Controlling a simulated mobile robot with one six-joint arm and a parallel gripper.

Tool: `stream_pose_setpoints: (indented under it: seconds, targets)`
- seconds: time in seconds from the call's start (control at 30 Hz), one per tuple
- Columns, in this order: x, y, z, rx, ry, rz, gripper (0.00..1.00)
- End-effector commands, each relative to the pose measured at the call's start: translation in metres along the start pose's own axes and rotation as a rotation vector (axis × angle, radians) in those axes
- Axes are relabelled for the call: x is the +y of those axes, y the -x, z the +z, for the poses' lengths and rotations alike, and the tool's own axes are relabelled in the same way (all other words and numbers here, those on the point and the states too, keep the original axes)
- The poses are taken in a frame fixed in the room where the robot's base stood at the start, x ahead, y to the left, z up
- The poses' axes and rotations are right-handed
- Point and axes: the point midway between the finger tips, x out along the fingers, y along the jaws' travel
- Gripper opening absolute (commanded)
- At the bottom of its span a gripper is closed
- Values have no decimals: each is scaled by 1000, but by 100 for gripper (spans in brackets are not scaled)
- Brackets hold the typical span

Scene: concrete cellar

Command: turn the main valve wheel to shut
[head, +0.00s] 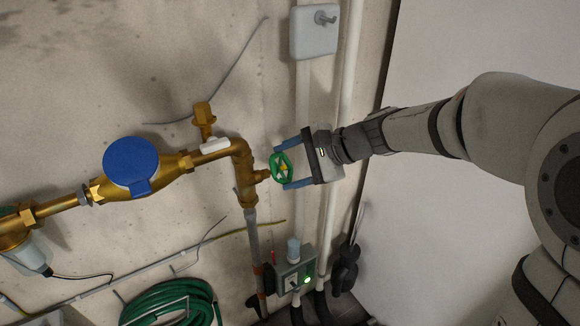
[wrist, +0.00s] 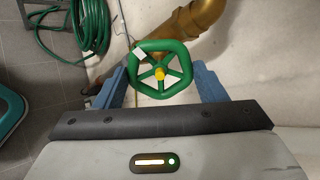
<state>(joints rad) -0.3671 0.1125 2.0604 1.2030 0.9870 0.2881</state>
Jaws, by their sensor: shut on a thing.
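The main valve wheel (head: 281,167) is a small green handwheel with spokes and a yellow hub, at the right end of the brass pipework. It also shows in the wrist view (wrist: 161,69), with a white mark on its upper left rim. My gripper (head: 283,164) reaches it from the right, and its two blue fingers are shut on the wheel's rim from opposite sides. In the wrist view the fingers (wrist: 161,82) flank the wheel left and right. The far side of the rim and the valve stem are mostly hidden behind the wheel.
A brass pipe with a blue-capped meter (head: 133,165) and a brass tap (head: 204,118) runs left of the wheel. A control box (head: 296,275) with a green light sits below. A coiled green hose (head: 168,303) lies lower left. White pipes (head: 327,210) run vertically behind my gripper.

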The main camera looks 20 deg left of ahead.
Motion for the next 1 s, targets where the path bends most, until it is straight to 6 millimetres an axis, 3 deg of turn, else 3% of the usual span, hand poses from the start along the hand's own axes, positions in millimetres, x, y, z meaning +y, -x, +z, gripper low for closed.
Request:
stream_pose_setpoints:
  seconds: [0.23, 1.0]
  targets:
    - [1, 0, 0, -1, 0, 2, 41]
    - [0, 0, 2, -1, -376, 5, 41]
